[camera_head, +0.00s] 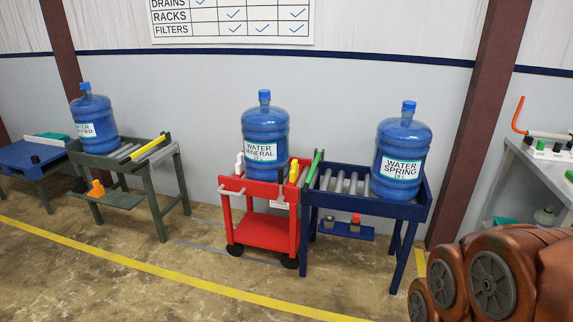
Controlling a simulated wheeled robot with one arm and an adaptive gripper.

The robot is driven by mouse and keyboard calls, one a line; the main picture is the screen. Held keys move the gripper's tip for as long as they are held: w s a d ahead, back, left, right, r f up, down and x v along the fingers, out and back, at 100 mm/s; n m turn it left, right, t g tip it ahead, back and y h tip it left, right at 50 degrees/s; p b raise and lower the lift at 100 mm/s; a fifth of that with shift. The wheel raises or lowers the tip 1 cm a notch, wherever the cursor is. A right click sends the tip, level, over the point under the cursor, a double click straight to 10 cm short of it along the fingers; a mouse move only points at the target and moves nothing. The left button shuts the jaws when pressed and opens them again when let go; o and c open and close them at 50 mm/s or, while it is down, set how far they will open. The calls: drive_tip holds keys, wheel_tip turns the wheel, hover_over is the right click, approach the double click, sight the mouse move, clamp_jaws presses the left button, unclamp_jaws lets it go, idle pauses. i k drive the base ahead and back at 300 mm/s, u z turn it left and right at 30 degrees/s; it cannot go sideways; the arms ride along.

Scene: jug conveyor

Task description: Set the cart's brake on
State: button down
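The red cart (264,233) stands at the middle of the camera_head view, close beside the left end of the blue roller stand. It carries an upright blue jug (265,128) labelled WATER MINERAL. A white handle bar (231,191) is on the cart's near left side, and a white upright piece (239,164) rises behind it. A yellow upright piece (294,171) stands at the cart's right side. Black wheels (235,249) show below. I cannot tell which part is the brake or how it is set. My gripper is not in view.
The blue roller stand (415,212) carries a jug (402,150) labelled WATER SPRING and has a green bar (315,166) at its left end. A green stand (155,190) with another jug (94,119) is left. Floor before the cart is clear, crossed by a yellow line (180,275).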

sight(281, 199)
drive_tip(key=u, duration=0.75)
drive_tip(key=i, duration=1.1)
drive_tip(key=u, duration=0.5)
drive_tip(key=i, duration=1)
drive_tip(key=z, duration=0.6)
drive_tip(key=i, duration=0.45)
drive_tip(key=z, duration=0.4)
